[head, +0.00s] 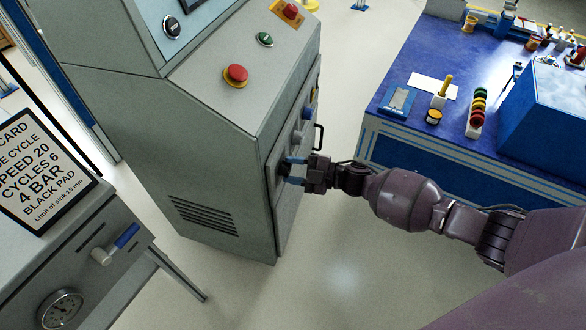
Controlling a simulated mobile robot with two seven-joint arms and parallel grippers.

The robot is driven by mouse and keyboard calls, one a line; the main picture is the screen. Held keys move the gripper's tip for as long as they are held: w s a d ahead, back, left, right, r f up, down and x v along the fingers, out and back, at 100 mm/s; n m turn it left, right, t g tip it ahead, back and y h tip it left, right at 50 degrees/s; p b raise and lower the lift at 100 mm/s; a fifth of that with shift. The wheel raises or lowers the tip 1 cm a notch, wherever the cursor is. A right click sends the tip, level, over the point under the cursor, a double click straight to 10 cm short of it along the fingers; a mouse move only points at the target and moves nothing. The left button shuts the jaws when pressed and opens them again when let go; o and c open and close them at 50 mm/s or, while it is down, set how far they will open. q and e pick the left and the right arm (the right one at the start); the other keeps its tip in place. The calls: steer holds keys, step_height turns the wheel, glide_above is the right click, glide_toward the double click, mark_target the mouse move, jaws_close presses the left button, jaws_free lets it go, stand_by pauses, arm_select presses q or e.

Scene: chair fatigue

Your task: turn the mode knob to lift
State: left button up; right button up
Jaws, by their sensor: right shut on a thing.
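A grey control cabinet (215,130) stands left of centre in the head view, its narrow front panel seen at a steep angle. A dark knob (283,180) sits low on that panel. My right gripper (293,171) reaches in from the right and is shut on this knob, one blue-tipped finger above it and one below. The fingers partly hide the knob. Its pointer and any mode labels, including lift, cannot be read from here. My left gripper is not in view.
Higher on the panel are a grey knob (297,138), a blue knob (311,109) and a black handle (319,137). A red stop button (236,75) is on top. A blue workbench (390,130) stands right; a gauge unit (85,265) stands lower left. The floor between is clear.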

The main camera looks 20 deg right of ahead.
steer(key=shift+f, duration=0.1)
steer(key=o, duration=0.9)
arm_select(q)
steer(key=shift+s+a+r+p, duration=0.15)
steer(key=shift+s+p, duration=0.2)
steer(key=shift+p, duration=0.35)
arm_select(e)
steer(key=v, duration=1.1)
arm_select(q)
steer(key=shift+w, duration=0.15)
arm_select(e)
steer(key=shift+a, duration=0.1)
